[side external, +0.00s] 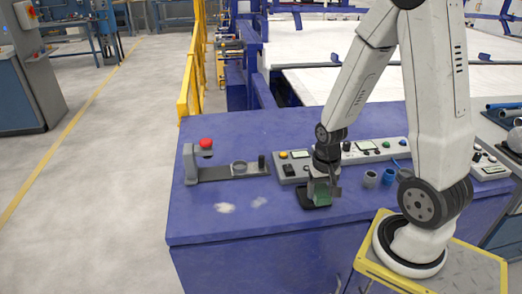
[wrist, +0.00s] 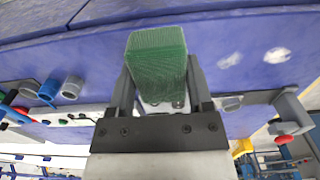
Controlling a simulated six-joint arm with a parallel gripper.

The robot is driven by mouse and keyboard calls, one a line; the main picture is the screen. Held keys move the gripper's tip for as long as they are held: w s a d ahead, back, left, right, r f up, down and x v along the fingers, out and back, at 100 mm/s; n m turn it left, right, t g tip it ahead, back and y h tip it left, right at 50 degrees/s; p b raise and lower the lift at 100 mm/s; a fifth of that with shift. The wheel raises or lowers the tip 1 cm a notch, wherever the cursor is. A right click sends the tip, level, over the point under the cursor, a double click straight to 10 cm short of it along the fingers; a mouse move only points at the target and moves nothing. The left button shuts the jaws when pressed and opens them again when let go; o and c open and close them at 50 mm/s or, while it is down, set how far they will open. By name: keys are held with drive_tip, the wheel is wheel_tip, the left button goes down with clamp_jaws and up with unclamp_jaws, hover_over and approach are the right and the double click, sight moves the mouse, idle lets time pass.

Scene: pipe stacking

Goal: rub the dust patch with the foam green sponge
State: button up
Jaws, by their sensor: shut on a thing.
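I cannot tell whether the sponge touches the tray. In the wrist view the green sponge (wrist: 157,62) sits between the two fingers of my gripper (wrist: 160,85). Two pale dust patches lie on the tabletop left of my gripper: a brighter one (side external: 225,207) and a fainter one (side external: 259,202). Both also show in the wrist view, at its right, the fainter (wrist: 230,61) and the brighter (wrist: 277,55).
A grey fixture with a red knob (side external: 206,144) stands behind the patches, with a grey ring (side external: 239,168) on its base. A control panel (side external: 292,165) is behind my gripper. A grey cup (side external: 370,179) and a blue cup (side external: 388,177) stand to the right.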

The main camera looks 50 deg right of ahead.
drive_tip(key=shift+c, duration=0.4)
drive_tip(key=shift+w, duration=0.55)
drive_tip(key=w+a+f+n, duration=0.1)
drive_tip(key=w+a+n, duration=0.2)
drive_tip(key=w, duration=0.6)
drive_tip(key=w+a+f+n, duration=0.2)
drive_tip(key=w+a, duration=0.3)
drive_tip(key=w, duration=0.5)
drive_tip(key=w+a+f+n, duration=0.2)
drive_tip(key=w+a+n, duration=0.1)
drive_tip(key=w, duration=0.7)
drive_tip(key=shift+a+n, duration=0.4)
drive_tip(key=shift+n, duration=0.1)
drive_tip(key=shift+f, duration=0.1)
